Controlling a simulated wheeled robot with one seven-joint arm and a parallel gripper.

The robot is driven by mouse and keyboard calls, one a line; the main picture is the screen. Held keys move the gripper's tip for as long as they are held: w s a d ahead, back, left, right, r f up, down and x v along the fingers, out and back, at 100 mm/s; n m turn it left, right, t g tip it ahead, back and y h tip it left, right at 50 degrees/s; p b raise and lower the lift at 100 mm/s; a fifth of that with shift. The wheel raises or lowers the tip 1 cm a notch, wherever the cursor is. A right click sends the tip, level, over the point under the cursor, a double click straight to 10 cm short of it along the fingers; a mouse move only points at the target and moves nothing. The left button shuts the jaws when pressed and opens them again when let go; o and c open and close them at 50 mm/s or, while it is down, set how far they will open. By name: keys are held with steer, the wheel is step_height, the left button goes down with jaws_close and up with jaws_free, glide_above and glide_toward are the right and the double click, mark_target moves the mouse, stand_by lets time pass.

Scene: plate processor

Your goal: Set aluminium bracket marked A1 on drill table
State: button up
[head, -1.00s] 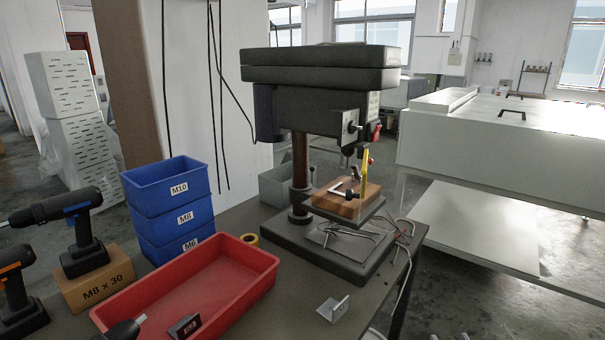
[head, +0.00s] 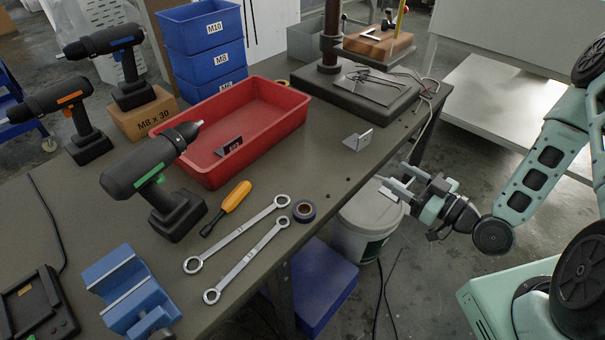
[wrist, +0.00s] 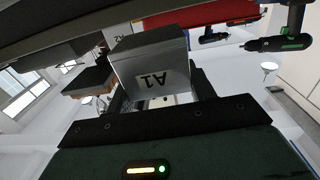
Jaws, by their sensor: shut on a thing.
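The aluminium bracket (wrist: 152,72) is a grey metal piece whose A1 mark reads upside down in the wrist view. It is held between the fingers of my gripper (head: 393,182), which is shut on it. In the head view the bracket (head: 389,193) is small at the fingertips, off the bench's right edge, above a white bucket. The drill table (head: 386,65) is at the top of the head view, beyond and above my gripper. A wooden block (head: 372,47) with a dark and light angle piece lies on it.
A second bracket (head: 358,138) stands on the bench near its right edge; A2 shows in the wrist view. A red tray (head: 250,140) holds a dark bracket. Loose hex keys and a cable lie around the drill base (head: 345,98). Spanners (head: 245,255) and cordless drills occupy the near bench.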

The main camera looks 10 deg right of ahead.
steer(key=shift+w+a+r+n+g+y, duration=0.15)
steer(key=shift+w+a+n+y, duration=0.1)
steer(key=shift+a, duration=0.3)
steer(key=shift+w+a+n+g+y, duration=0.15)
steer(key=shift+w+a, duration=0.05)
steer(key=shift+a, duration=0.35)
steer(key=p+x, duration=0.2)
steer(key=x, duration=0.9)
steer(key=shift+w+a, duration=0.15)
steer(key=shift+w, duration=0.05)
steer(key=p+x, duration=0.1)
steer(key=x, duration=0.4)
steer(key=shift+f+p, duration=0.35)
steer(key=shift+f, duration=0.25)
steer(key=o, duration=1)
steer(key=shift+r, duration=0.1)
steer(key=shift+r, duration=0.1)
